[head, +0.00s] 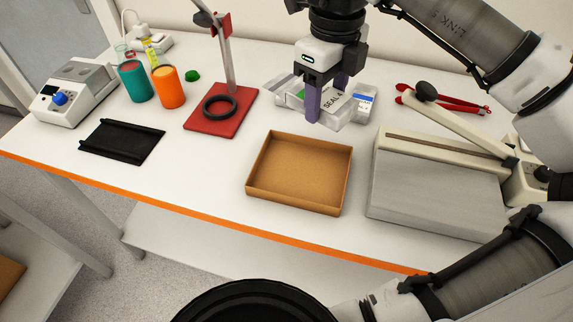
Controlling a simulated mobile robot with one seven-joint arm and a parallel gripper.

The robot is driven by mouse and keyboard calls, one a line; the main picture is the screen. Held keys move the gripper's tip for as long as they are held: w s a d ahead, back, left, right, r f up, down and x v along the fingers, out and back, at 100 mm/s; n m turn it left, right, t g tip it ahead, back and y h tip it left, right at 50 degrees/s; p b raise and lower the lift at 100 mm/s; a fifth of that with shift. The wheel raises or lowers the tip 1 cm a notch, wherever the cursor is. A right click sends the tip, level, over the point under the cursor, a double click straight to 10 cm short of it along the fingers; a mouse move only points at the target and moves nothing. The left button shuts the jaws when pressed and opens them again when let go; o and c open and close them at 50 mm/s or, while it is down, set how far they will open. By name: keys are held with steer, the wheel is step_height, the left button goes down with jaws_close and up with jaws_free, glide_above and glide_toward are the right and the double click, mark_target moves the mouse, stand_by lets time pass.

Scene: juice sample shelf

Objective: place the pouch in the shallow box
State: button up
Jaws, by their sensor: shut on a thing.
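I cannot tell whether the pouch still touches the table. The shallow box (258,191), brown and open-topped, sits in front of the pouch, nearer the table's front edge. Its floor is bare.
A grey sealer-like device (430,190) with a raised arm stands right of the box. A red-based stand (207,127) with a black ring is at the left. Cups, a black tray (122,142) and a white device (72,97) stand further left. Red tongs (445,101) lie at back right.

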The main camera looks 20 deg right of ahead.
mark_target(313, 181)
steer(key=shift+w+a+r, duration=0.1)
steer(key=shift+f+b, duration=0.3)
steer(key=shift+f, duration=0.1)
step_height(313, 181, down, 19)
steer(key=b, duration=1.1)
steer(key=shift+a, duration=0.1)
steer(key=shift+f, duration=0.15)
steer(key=shift+f+b, duration=0.15)
steer(key=shift+b, duration=0.2)
steer(key=o, duration=1.1)
steer(key=shift+r, duration=0.2)
step_height(313, 181, up, 12)
steer(key=shift+r, duration=0.1)
